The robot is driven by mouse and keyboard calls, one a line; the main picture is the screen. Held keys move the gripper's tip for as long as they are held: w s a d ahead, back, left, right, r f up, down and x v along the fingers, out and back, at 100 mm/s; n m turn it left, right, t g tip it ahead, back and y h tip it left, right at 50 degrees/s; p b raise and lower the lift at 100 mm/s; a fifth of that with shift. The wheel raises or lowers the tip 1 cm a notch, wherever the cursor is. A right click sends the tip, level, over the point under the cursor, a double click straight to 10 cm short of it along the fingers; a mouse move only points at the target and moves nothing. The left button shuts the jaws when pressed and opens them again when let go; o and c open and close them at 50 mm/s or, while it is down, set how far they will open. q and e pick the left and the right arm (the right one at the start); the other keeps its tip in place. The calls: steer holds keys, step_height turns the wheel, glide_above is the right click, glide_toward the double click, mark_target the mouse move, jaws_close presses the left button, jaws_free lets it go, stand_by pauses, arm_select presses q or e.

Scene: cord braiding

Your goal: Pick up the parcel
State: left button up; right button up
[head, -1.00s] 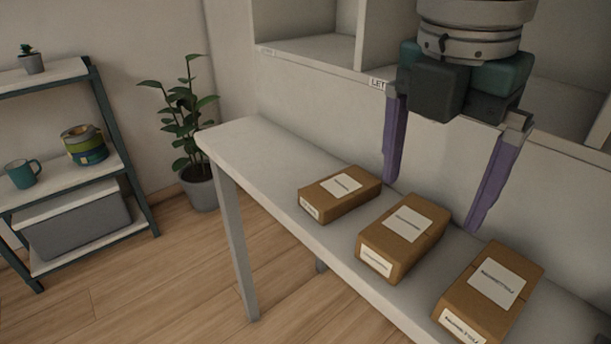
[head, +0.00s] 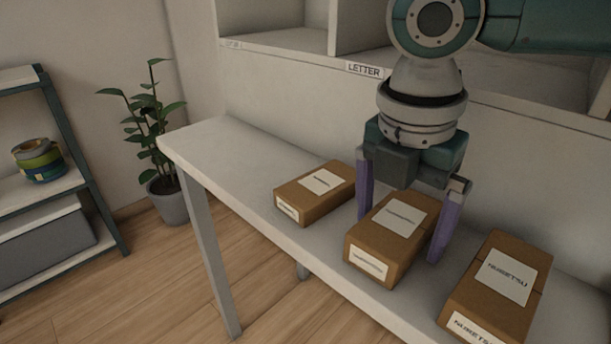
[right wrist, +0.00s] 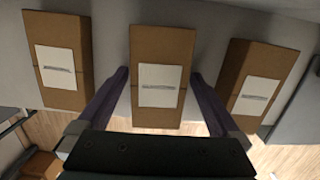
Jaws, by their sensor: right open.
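Three brown parcels with white labels lie in a row on the narrow white table (head: 205,150). They are the left parcel (head: 303,205), the middle parcel (head: 372,240) and the right parcel (head: 478,300). My right gripper (head: 402,240) is open, pointing down, with its purple fingers on either side of the middle parcel. In the right wrist view the middle parcel (right wrist: 160,112) shows between the two fingers, with gaps on both sides, so it is not gripped. The other two parcels lie outside the fingers. My left gripper is not in view.
A white compartment shelf (head: 290,75) with a LETTER tag stands behind the table. A potted plant (head: 150,140) stands past the table's left end. A shelf rack (head: 90,165) with a coloured stack (head: 40,160) is at the far left. The table's left end is bare.

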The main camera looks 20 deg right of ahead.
steer(key=c, duration=1.3)
steer(key=shift+o, duration=0.2)
steer(key=shift+r, duration=0.1)
